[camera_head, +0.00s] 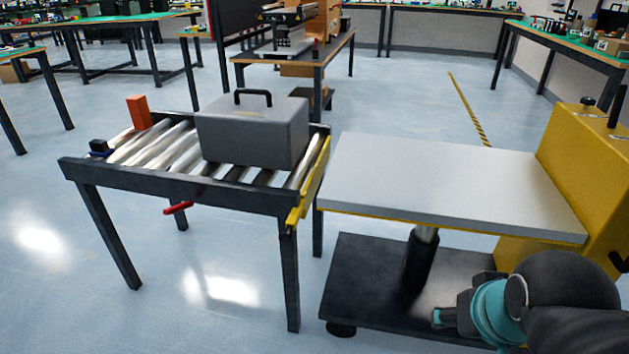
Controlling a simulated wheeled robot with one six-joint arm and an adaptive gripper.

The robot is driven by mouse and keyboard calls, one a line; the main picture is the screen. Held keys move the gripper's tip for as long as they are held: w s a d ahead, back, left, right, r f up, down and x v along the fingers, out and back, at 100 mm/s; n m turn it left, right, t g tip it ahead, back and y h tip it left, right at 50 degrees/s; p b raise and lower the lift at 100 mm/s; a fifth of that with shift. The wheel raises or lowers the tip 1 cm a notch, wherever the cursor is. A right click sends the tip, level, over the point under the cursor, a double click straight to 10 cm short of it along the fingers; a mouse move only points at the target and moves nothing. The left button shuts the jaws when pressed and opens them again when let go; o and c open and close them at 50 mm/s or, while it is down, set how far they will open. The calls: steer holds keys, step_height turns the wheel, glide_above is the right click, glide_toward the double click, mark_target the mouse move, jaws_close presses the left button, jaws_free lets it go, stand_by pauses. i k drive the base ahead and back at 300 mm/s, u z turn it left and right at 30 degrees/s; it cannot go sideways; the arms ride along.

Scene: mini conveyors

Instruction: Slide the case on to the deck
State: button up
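The grey case (253,132) with a black handle on its lid sits upright on the roller conveyor (190,195), towards its right end. A yellow bar (312,185) runs along that right end, between the case and the deck. The deck (440,180) is a flat light-grey platform with a yellow lower edge, to the right of the conveyor. It is empty and looks roughly level with the conveyor; a narrow gap separates them. Part of my arm, black with teal joints, shows at the lower right, in front of the deck.
The deck's post rises from a black base (370,285), with a yellow housing (585,165) at right. Open floor lies left and front; workbenches stand behind.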

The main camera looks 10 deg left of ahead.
mark_target(250, 127)
steer(key=u, duration=0.5)
steer(key=k, duration=0.6)
steer(key=u, duration=1.2)
steer(key=i, duration=2.35)
steer(key=z, duration=0.7)
